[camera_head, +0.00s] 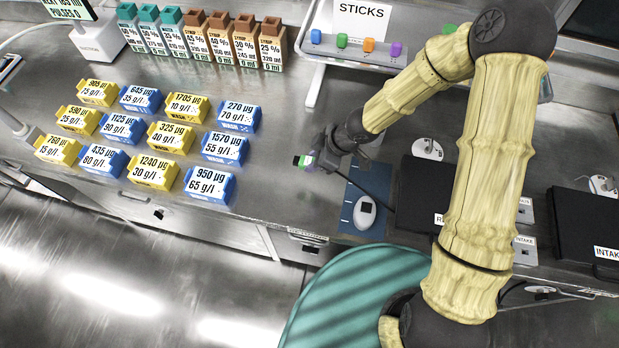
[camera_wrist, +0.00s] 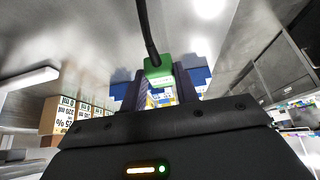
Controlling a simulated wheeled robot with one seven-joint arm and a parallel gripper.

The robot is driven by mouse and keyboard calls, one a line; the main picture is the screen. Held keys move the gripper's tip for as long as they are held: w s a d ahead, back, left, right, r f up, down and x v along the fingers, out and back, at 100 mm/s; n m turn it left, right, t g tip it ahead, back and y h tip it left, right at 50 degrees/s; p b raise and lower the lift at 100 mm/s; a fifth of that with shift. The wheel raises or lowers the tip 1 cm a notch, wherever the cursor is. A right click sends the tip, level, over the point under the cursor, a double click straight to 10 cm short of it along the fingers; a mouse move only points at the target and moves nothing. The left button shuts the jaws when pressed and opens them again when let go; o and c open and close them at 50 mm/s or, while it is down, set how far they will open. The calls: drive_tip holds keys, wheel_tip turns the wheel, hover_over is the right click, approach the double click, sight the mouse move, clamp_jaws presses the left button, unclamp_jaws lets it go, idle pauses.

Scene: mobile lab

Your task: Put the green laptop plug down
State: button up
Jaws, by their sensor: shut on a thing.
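My gripper (camera_head: 322,160) is shut on the green laptop plug (camera_head: 303,161) over the steel bench, right of the labelled boxes. In the wrist view the green plug (camera_wrist: 158,68) sits between my two fingers (camera_wrist: 160,90), with a dark cable (camera_wrist: 148,30) running from it. In the head view the cable trails toward the black laptop (camera_head: 424,190). Whether the plug touches the bench cannot be told.
Blue and yellow boxes (camera_head: 208,182) stand in rows at the left. A blue mat (camera_head: 350,214) with a white mouse (camera_head: 365,212) lies close on the right. A tray of coloured sticks (camera_head: 330,50) is behind. Bare steel (camera_head: 285,120) lies behind my gripper.

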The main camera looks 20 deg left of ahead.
wheel_tip(320, 180, down, 5)
drive_tip(key=shift+a+r+b, duration=0.1)
drive_tip(key=shift+b, duration=0.75)
drive_tip(key=shift+f+b, duration=0.6)
drive_tip(key=shift+f, duration=1.45)
drive_tip(key=shift+f+b, duration=0.3)
drive_tip(key=shift+f, duration=0.1)
drive_tip(key=shift+f, duration=0.25)
drive_tip(key=o, duration=1)
drive_tip(key=shift+r, duration=0.1)
